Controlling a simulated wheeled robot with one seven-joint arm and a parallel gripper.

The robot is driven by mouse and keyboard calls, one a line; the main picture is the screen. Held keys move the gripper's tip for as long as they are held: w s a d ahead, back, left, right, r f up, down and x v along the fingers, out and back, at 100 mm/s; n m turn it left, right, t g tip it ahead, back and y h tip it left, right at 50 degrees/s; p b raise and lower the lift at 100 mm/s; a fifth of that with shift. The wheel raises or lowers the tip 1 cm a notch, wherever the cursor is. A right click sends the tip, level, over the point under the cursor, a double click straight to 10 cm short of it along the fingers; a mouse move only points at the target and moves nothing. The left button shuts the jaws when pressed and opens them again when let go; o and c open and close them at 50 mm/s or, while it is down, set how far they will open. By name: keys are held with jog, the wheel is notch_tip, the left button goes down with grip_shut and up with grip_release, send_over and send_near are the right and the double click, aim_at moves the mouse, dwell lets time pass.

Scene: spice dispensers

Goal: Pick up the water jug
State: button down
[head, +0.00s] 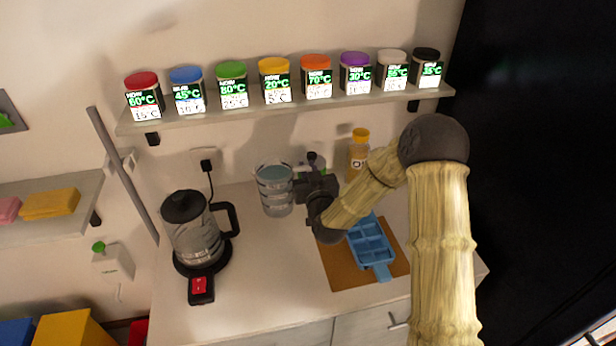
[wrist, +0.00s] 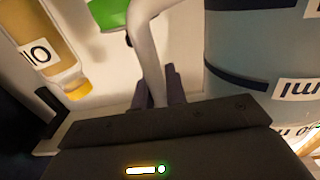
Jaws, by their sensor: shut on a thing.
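The water jug (head: 274,192) is a clear measuring jug with dark bands, at the back middle of the counter in the head view. In the wrist view its banded wall (wrist: 250,48) fills the right side, and its pale handle (wrist: 148,50) runs down between my fingers. My gripper (head: 304,186) is at the jug's right side, shut on the handle; its dark fingertips (wrist: 160,92) show in the wrist view. The jug looks upright. I cannot tell whether its base touches the counter.
A kettle (head: 194,238) stands on its base at the left. A yellow-capped bottle (head: 358,150) is behind my arm. A blue ice tray (head: 372,250) lies on a brown board (head: 340,270) at the right. A shelf (head: 200,122) with several coloured-lid jars is above.

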jog(key=shift+r, duration=2.7)
